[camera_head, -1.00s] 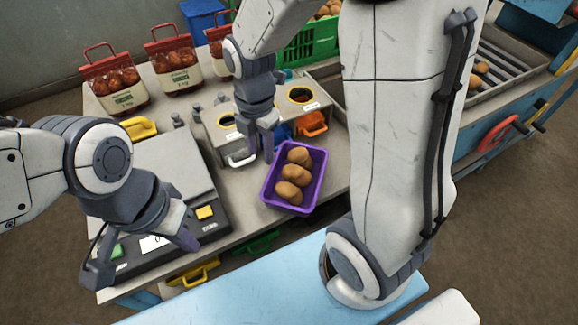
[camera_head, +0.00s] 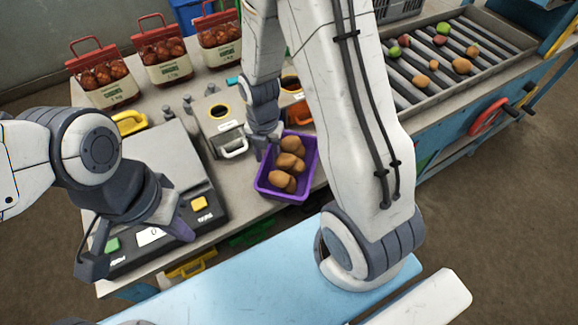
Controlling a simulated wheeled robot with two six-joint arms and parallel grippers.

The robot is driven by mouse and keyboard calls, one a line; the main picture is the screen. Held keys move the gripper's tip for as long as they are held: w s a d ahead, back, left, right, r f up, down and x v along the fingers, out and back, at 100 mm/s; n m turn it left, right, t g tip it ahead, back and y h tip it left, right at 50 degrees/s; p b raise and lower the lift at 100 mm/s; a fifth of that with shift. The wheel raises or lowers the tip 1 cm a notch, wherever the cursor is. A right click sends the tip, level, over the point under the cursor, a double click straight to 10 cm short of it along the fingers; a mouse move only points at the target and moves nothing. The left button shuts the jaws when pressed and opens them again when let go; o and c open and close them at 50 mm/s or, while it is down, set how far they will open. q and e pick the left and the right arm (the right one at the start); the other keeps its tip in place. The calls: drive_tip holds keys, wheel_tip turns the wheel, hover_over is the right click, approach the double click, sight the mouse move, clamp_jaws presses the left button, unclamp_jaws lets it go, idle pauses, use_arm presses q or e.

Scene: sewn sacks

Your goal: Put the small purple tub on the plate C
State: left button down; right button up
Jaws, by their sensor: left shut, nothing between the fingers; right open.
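The small purple tub (camera_head: 268,190) holds several brown potatoes and sits on the table near its front edge. My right gripper (camera_head: 264,150) is open at the tub's upper-left rim, pointing down. I cannot tell whether a finger is inside the tub or whether it touches the rim. My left gripper (camera_head: 182,231) is shut and empty, over the front of the scale, left of the tub. The scale's flat grey plate (camera_head: 160,150) is bare. No letter C is readable on it, so I cannot tell whether it is plate C.
Net bags of brown produce (camera_head: 105,82) stand along the back. A yellow-handled item (camera_head: 130,122) lies behind the scale. Boxes with round holes (camera_head: 220,112) stand behind the tub. A roller conveyor (camera_head: 440,60) with fruit is at right. My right arm hides part of the table.

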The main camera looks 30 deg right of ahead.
drive_tip(key=shift+f, duration=0.9)
clamp_jaws()
idle(0.8)
